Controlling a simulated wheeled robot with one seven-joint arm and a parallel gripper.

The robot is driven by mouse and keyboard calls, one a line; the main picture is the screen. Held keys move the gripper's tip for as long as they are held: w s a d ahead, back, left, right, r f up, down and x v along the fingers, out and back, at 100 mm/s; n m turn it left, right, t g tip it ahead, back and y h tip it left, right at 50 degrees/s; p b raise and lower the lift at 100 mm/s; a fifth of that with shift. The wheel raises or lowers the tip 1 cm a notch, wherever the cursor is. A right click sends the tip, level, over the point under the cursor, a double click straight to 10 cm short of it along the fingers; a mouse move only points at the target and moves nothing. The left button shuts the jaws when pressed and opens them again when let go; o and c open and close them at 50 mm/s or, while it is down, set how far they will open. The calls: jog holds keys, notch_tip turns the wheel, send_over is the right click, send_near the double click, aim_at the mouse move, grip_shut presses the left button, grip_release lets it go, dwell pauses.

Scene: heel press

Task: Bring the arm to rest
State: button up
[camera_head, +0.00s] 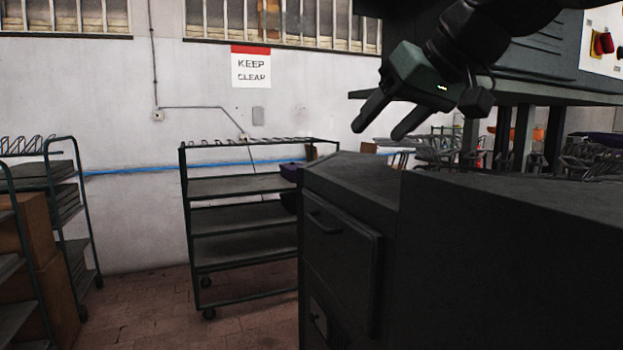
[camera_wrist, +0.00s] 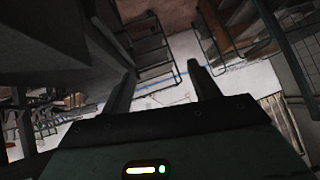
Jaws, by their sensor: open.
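My gripper (camera_head: 383,128) is at the upper right of the head view, on my dark arm that comes in from the top right. Its two fingers are apart, point down and to the left, and hold nothing. It hangs in the air above the dark machine cabinet (camera_head: 350,235), touching nothing that I can see. In the wrist view both fingers of my gripper (camera_wrist: 160,85) show spread, with only the room beyond them.
A dark machine body (camera_head: 440,30) stands close behind my arm. A wheeled shelf rack (camera_head: 245,187) stands left of the cabinet. Another rack (camera_head: 85,215) with brown boxes (camera_head: 38,250) is at the far left. Brick floor (camera_head: 150,305) between the racks is clear.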

jog(key=s+a+f+g+h, duration=0.1)
jog(key=s+f+g, duration=0.1)
jog(key=s+f, duration=0.35)
jog(key=s+a+f+g, duration=0.1)
jog(key=s+a+f, duration=0.1)
jog(key=f, duration=0.7)
jog(key=s+d+f+n+g+h, duration=0.1)
jog(key=s+d+f+g+h, duration=0.1)
jog(key=s+f, duration=0.7)
jog(key=s+d+f+n+g+h+b, duration=0.1)
jog(key=s+d+f, duration=0.3)
jog(key=s+f, duration=0.5)
jog(key=shift+d+f+n+g+h, duration=0.2)
jog(key=shift+f+n+g+h, duration=0.2)
jog(key=shift+f+g+h, duration=0.45)
jog(key=shift+w, duration=0.1)
